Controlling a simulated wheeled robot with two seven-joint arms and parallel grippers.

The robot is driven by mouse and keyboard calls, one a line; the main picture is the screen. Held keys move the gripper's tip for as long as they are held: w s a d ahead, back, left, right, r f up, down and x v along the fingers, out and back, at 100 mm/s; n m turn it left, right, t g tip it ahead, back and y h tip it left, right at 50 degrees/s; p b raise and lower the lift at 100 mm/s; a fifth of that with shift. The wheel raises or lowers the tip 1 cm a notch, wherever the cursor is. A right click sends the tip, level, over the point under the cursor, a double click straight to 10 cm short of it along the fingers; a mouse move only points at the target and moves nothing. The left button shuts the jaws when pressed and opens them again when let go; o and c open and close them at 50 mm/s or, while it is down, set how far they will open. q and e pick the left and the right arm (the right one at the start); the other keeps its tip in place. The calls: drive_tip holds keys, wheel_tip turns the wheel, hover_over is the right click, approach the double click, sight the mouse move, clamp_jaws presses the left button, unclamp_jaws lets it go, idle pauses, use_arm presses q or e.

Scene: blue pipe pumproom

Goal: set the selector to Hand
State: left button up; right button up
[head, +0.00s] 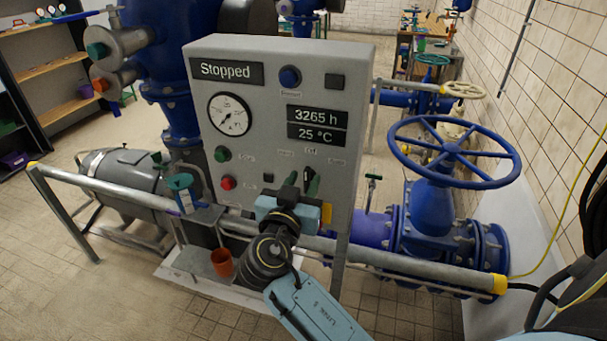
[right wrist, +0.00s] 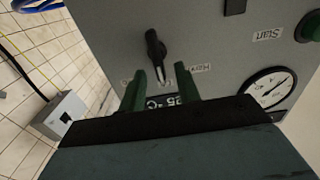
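The grey control panel (head: 200,130) stands in front of me. Its selector is a black knob (right wrist: 155,50), seen upside down in the right wrist view. The knob's long axis lies nearly upright there, with its lower end toward the middle label, between the "Hand" label (right wrist: 200,68) on the right and a partly covered label on the left. My right gripper (head: 302,184) is at the lower panel and hides much of the selector in the head view. Its green fingers (right wrist: 161,88) are apart, with nothing between them; the knob shows just beyond the gap. My left gripper is not in view.
A green button (head: 222,154) and a red button (head: 228,183) sit left of the selector. A grey rail (head: 400,266) crosses before the panel. An orange cup (head: 222,263) stands on a low shelf. A blue handwheel (head: 453,150) is at the right.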

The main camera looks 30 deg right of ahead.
drive_tip(key=shift+w+d, duration=0.25)
drive_tip(key=shift+d, duration=0.1)
drive_tip(key=shift+c, duration=0.3)
clamp_jaws()
drive_tip(key=shift+f+n, duration=0.1)
drive_tip(key=shift+n, duration=0.3)
drive_tip(key=shift+w+a+f+n+b, duration=0.1)
drive_tip(key=shift+w+n, duration=0.05)
drive_tip(key=shift+n, duration=1.1)
drive_tip(key=shift+w+a+n+b, duration=0.1)
drive_tip(key=shift+a+n, duration=0.05)
drive_tip(key=shift+n, duration=1.15)
drive_tip(key=shift+w+a+f+n+b, duration=0.1)
drive_tip(key=shift+w+n, duration=0.05)
drive_tip(key=shift+n, duration=1.1)
